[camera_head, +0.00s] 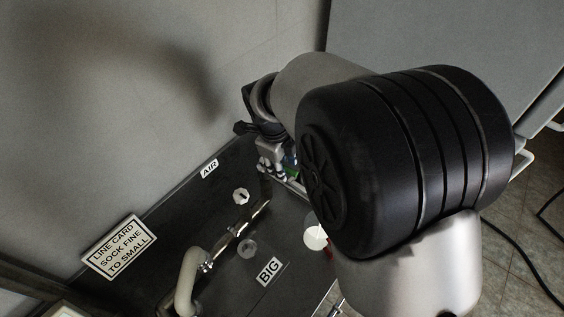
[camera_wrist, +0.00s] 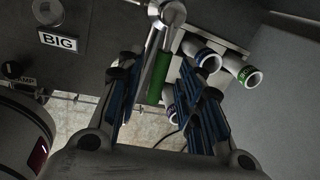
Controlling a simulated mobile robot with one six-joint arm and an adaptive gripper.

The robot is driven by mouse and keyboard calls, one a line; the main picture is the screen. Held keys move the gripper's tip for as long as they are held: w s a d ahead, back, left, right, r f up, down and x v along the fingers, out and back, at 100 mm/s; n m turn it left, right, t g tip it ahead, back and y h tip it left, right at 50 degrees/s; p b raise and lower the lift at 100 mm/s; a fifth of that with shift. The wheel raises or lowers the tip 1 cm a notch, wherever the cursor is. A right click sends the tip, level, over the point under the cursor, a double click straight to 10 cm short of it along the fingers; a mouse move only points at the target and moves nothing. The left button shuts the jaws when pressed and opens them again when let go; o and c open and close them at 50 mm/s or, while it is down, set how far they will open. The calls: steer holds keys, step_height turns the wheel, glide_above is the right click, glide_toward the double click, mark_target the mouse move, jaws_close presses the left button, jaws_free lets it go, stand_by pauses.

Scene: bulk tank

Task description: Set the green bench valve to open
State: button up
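The green bench valve shows in the wrist view as a lever with a green grip (camera_wrist: 160,68) and a metal pivot at the top of the picture. The green grip runs down and slightly left from the pivot. My gripper (camera_wrist: 167,66) is open, with one blue-padded finger to the left of the grip and one to its right. The grip appears between the fingers, with gaps at both sides; I cannot tell the depth. In the head view my arm hides most of the gripper, and only a bit of green (camera_head: 290,162) shows beside it.
Several white pipe ends (camera_wrist: 250,77) sit close right of the lever. A dark panel carries a BIG label (camera_wrist: 58,42), which also shows in the head view (camera_head: 269,271). An AIR label (camera_head: 209,169) and a line card sign (camera_head: 119,246) are further left. A grey wall stands behind.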

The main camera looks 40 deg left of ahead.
step_height(320, 180, up, 12)
steer(key=s, duration=0.2)
steer(key=shift+s+d, duration=0.15)
steer(key=shift+f, duration=0.1)
steer(key=shift+f, duration=0.1)
stand_by(0.4)
